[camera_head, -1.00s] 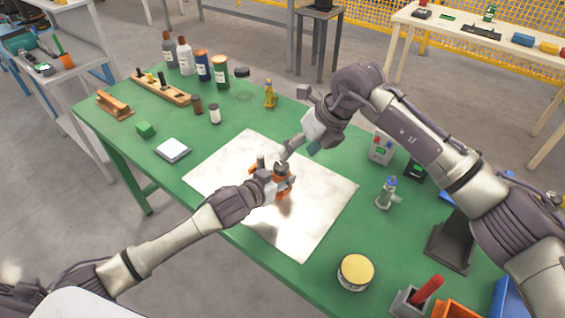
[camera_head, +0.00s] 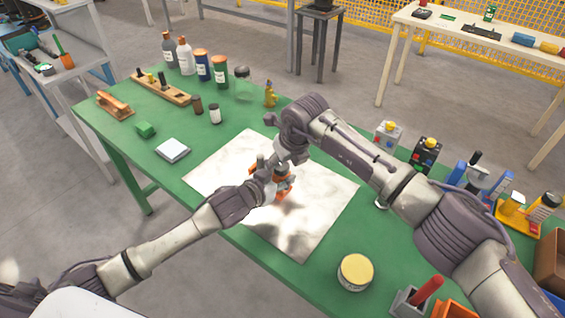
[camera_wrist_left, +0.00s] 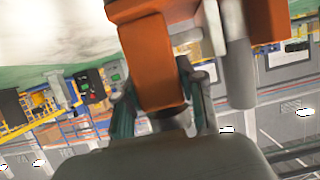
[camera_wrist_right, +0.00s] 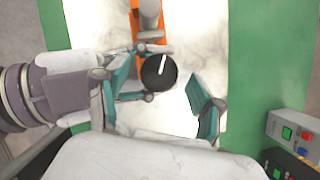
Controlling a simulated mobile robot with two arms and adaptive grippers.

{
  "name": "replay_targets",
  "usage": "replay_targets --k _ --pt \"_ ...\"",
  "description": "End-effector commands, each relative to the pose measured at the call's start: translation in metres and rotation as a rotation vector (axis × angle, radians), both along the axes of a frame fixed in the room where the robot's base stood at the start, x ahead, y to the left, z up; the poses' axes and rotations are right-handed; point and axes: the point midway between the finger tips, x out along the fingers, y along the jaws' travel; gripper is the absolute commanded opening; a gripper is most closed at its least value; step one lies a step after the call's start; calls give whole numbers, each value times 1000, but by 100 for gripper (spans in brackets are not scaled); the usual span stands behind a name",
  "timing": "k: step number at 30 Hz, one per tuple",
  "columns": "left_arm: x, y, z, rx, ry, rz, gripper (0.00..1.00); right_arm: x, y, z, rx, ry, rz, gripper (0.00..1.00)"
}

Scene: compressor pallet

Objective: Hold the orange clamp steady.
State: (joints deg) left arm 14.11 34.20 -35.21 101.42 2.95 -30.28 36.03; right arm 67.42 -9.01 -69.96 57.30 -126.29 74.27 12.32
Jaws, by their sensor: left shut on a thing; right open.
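The orange clamp (camera_head: 284,188) is over the pale sheet (camera_head: 317,212) on the green table. My left gripper (camera_head: 268,182) is shut on it from the left. In the left wrist view the orange clamp (camera_wrist_left: 152,60) fills the space between the fingers (camera_wrist_left: 160,100), with a grey cylinder beside it. My right gripper (camera_head: 287,158) is above and close to the clamp. In the right wrist view its fingers (camera_wrist_right: 160,98) are open, with a round black knob with a white mark (camera_wrist_right: 159,72) between or below them. I cannot tell whether the right fingers touch anything.
A yellow-lidded jar (camera_head: 355,271) stands at the table's front. Bottles (camera_head: 186,57) and a wooden block rack (camera_head: 161,88) stand at the back left. Control boxes (camera_head: 425,155) stand at the right.

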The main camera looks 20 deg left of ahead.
Motion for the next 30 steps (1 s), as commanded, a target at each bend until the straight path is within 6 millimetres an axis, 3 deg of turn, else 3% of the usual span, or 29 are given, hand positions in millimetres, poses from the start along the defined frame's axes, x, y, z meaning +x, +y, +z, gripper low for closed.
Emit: replay_targets --k 12,23,30 --pt "0 0 0 0 0 0 0 2 2 -7 0 -1 1 66" --pt "0 0 0 0 0 -1 0 2 2 -7 1 -1 0 7" --pt "0 0 0 0 0 -1 0 2 2 -7 0 0 -23 7"
